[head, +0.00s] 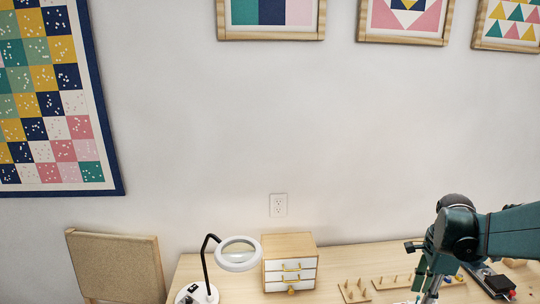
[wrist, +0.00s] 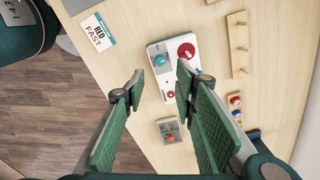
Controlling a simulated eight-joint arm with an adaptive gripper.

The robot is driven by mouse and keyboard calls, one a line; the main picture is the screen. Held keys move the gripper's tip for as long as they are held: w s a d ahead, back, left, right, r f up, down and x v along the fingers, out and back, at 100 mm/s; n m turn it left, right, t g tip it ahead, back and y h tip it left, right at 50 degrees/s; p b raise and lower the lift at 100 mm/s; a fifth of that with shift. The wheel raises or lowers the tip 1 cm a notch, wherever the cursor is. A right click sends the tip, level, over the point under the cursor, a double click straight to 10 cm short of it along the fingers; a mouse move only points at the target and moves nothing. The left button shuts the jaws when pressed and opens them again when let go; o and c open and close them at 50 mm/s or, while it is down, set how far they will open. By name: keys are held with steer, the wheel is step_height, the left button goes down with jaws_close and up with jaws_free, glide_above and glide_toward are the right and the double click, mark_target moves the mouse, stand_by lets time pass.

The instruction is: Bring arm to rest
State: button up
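My gripper (wrist: 160,85) is open in the wrist view, its two green-padded fingers apart with nothing between the pads. It hangs above the wooden table (wrist: 130,60). In the head view my arm comes in from the right edge, and the gripper (head: 428,290) points down over the right part of the table, its fingertips near the bottom edge. A white device with a red dial and a blue knob (wrist: 172,68) lies on the table beyond the fingertips. Whether the fingers touch anything cannot be fully seen, but they look clear of the table.
A small drawer cabinet (head: 290,262) and a magnifier lamp (head: 239,254) stand left of the arm. Wooden peg racks (head: 355,290) lie between the cabinet and my gripper. A "RED FAST" card (wrist: 98,32) and a small grey tray (wrist: 170,131) lie on the table.

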steer(key=s+a+r+n+t, duration=0.2)
steer(key=s+a+r+n, duration=0.1)
steer(key=a+n, duration=0.4)
steer(key=s+a+r+n+t, duration=0.2)
steer(key=a+n, duration=0.5)
steer(key=a, duration=0.5)
steer(key=s+a+r+n+t, duration=0.3)
steer(key=s+a+r+n, duration=0.1)
steer(key=a+n, duration=0.4)
steer(key=shift+a+r, duration=0.6)
steer(key=shift+a, duration=0.35)
